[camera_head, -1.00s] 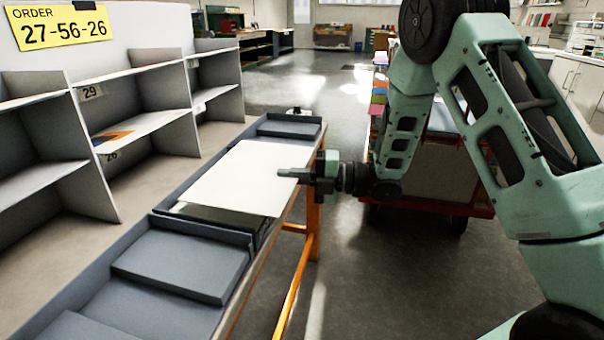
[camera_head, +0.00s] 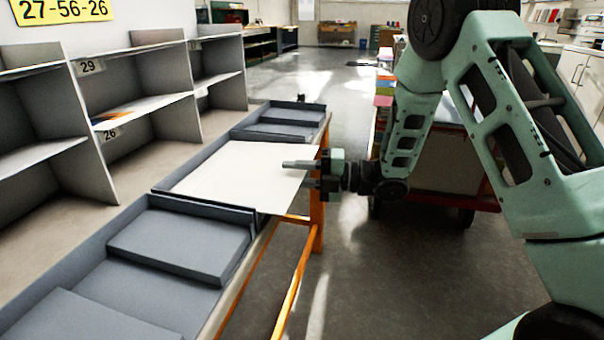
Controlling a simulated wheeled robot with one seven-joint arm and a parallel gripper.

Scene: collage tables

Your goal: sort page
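A blank white page (camera_head: 225,177) lies flat over a compartment of the long grey tray rack (camera_head: 205,207) on the bench. Its right edge reaches the bench's front side. My gripper (camera_head: 304,173) is at the right edge of the page. One finger lies above the page and the other shows lower, beside the edge, with a gap between them. The gripper looks open. Whether the page rests fully on the compartment floor cannot be told. A yellow order card (camera_head: 62,9) reads 27-56-26.
Grey pigeonhole shelves (camera_head: 150,100) stand behind the tray, with labels 29 and 26. A coloured sheet (camera_head: 108,116) lies in one. Grey blocks (camera_head: 180,243) fill neighbouring compartments. A red cart (camera_head: 450,203) stands behind my arm.

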